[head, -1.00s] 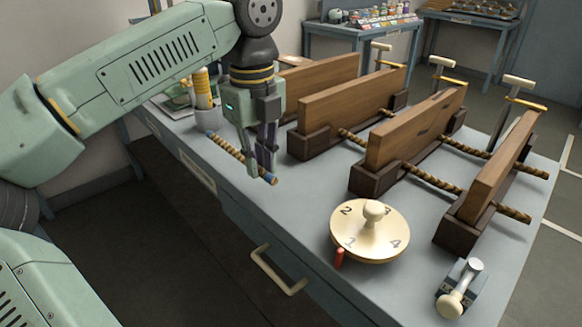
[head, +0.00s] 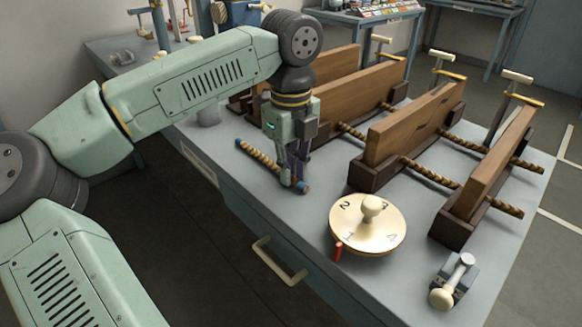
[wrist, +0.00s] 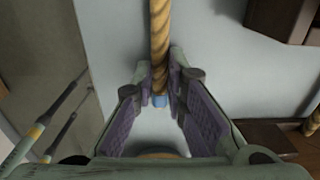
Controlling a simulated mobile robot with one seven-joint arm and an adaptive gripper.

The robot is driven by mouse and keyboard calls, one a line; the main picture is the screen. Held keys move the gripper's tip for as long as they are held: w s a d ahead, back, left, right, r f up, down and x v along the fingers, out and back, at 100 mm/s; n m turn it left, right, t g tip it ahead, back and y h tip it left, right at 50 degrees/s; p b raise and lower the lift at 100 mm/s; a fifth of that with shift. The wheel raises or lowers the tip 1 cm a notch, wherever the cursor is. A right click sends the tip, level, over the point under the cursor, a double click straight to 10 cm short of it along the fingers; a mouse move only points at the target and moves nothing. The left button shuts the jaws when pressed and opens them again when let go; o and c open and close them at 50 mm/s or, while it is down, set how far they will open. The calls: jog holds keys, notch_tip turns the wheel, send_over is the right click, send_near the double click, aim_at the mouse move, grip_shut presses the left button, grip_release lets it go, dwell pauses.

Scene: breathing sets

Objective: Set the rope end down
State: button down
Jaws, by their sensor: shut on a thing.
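My gripper (head: 297,184) is shut on the near end of a short tan twisted rope (head: 260,164) with a blue tip (head: 305,188). In the wrist view, the rope (wrist: 160,35) runs away from between the fingertips (wrist: 160,82), and its blue tip (wrist: 160,101) shows on the near side of them. The rope is over the grey bench top (head: 300,235), left of the wooden boards. I cannot tell whether it touches the bench or hangs slightly above it.
Several upright wooden boards (head: 415,125) in dark blocks, with ropes between them, stand to the right. A round numbered dial (head: 367,224) with a red pointer (head: 337,251) and a small lever block (head: 455,282) are nearer. Bare bench lies between rope and dial.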

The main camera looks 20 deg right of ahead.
jog(key=c, duration=1.6)
grip_release()
